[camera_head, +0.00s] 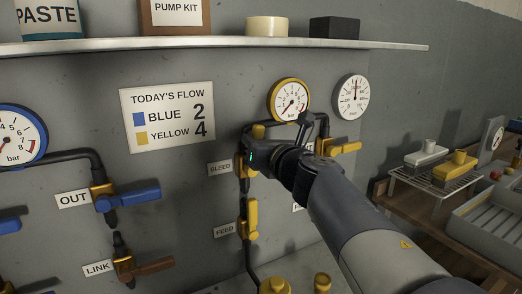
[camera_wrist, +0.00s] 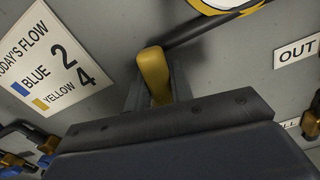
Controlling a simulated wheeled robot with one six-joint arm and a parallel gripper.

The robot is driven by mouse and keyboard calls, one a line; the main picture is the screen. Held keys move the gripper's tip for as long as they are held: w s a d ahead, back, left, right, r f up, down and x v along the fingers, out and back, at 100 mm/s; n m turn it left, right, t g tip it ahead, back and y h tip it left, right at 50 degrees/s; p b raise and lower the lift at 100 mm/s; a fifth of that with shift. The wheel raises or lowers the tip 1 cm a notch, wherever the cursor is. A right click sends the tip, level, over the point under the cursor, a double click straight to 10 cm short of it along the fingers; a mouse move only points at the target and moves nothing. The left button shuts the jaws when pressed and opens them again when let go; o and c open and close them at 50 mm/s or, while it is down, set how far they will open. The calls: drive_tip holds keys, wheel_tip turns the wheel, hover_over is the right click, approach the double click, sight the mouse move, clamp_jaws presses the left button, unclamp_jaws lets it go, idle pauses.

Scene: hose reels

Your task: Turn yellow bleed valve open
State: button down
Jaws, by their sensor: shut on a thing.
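The yellow bleed valve handle (camera_wrist: 154,75) shows in the wrist view, standing roughly upright between the fingers of my gripper (camera_wrist: 152,95). My gripper is shut on this handle. In the head view, my gripper (camera_head: 254,150) is at the valve beside the BLEED label (camera_head: 220,168), and the arm hides much of the valve. Only a little yellow shows above the gripper there. A black pipe runs from the valve toward the yellow-rimmed gauge (camera_head: 289,100).
The yellow feed valve (camera_head: 250,220) sits below, beside the FEED label (camera_head: 225,230). Another yellow-handled valve (camera_head: 344,148) is to the right, close to my arm. The flow sign (camera_head: 168,117) hangs left. A shelf (camera_head: 220,44) runs above. Blue-handled valves (camera_head: 130,199) are at left.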

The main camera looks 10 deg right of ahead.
drive_tip(key=shift+s+a+n+b, duration=0.2)
drive_tip(key=shift+a+n+b, duration=0.35)
drive_tip(key=shift+n, duration=0.55)
drive_tip(key=shift+a, duration=0.15)
drive_tip(key=c, duration=1.2)
unclamp_jaws()
drive_tip(key=shift+c, duration=0.2)
drive_tip(key=shift+s, duration=0.1)
